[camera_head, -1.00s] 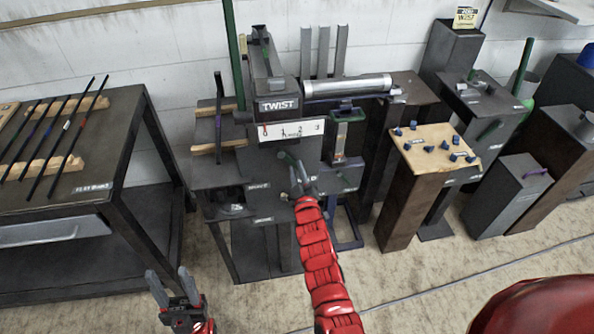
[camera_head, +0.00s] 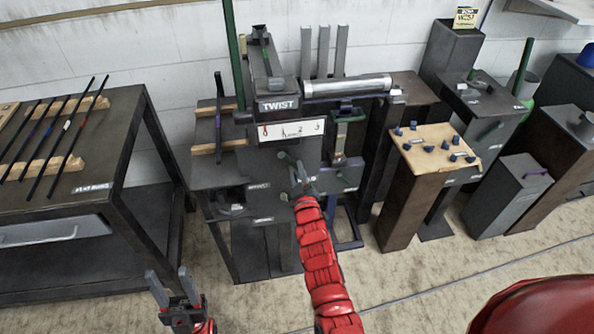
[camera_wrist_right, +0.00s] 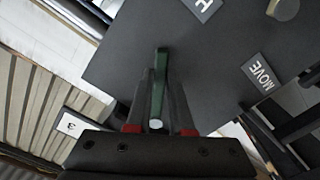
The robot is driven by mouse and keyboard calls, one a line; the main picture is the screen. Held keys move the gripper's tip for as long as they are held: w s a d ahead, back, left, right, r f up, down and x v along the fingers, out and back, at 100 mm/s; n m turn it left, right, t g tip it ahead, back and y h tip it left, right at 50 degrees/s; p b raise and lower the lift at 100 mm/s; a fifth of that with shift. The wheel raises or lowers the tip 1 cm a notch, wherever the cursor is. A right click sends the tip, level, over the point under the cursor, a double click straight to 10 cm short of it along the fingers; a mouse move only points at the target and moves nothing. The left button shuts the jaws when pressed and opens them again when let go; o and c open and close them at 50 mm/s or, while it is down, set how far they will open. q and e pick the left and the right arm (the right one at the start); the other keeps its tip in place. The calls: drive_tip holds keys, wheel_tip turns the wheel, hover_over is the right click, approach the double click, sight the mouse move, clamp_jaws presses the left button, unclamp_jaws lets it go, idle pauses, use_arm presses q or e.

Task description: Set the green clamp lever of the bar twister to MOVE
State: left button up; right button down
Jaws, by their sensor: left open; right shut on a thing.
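The bar twister (camera_head: 277,86) stands against the wall, with a TWIST label on its dark body. The green clamp lever (camera_head: 289,160) is on its front face, partly covered by my right gripper (camera_head: 300,180). In the right wrist view the green lever (camera_wrist_right: 160,70) stands between the two fingers of my right gripper (camera_wrist_right: 160,100), which is shut on it. Another label, partly cut off, is at the top. My left gripper (camera_head: 170,284) is open and empty, low in the head view.
A white scale (camera_head: 292,131) is on the twister above the lever. A dark table (camera_head: 125,125) with several thin rods on wooden racks stands at the left. A pedestal with a wooden top (camera_head: 435,148) and several blue pieces is to the right. The floor in front is clear.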

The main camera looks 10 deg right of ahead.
drive_tip(key=shift+a+f, duration=0.1)
idle(0.3)
drive_tip(key=a+m+b, duration=0.1)
drive_tip(key=f+m+b, duration=0.1)
drive_tip(key=m+b, duration=0.1)
drive_tip(key=a+m+b, duration=0.1)
drive_tip(key=b, duration=0.1)
drive_tip(key=shift+a+f+m, duration=0.35)
drive_tip(key=shift+m, duration=0.05)
drive_tip(key=a+m+b, duration=0.1)
drive_tip(key=m+b, duration=0.1)
drive_tip(key=shift+a+m, duration=0.35)
drive_tip(key=shift+m, duration=0.05)
drive_tip(key=a+m, duration=0.1)
drive_tip(key=m+b, duration=0.1)
drive_tip(key=shift+a+r+m, duration=0.3)
drive_tip(key=shift+a, duration=0.05)
drive_tip(key=shift+a+r+m+b, duration=0.15)
drive_tip(key=shift+a+r+m, duration=0.15)
drive_tip(key=shift+a+m, duration=0.5)
drive_tip(key=shift+a+r+m+b, duration=0.15)
drive_tip(key=shift+a+r+m, duration=0.15)
drive_tip(key=shift+m, duration=0.8)
drive_tip(key=shift+a, duration=0.1)
drive_tip(key=c, duration=0.8)
unclamp_jaws()
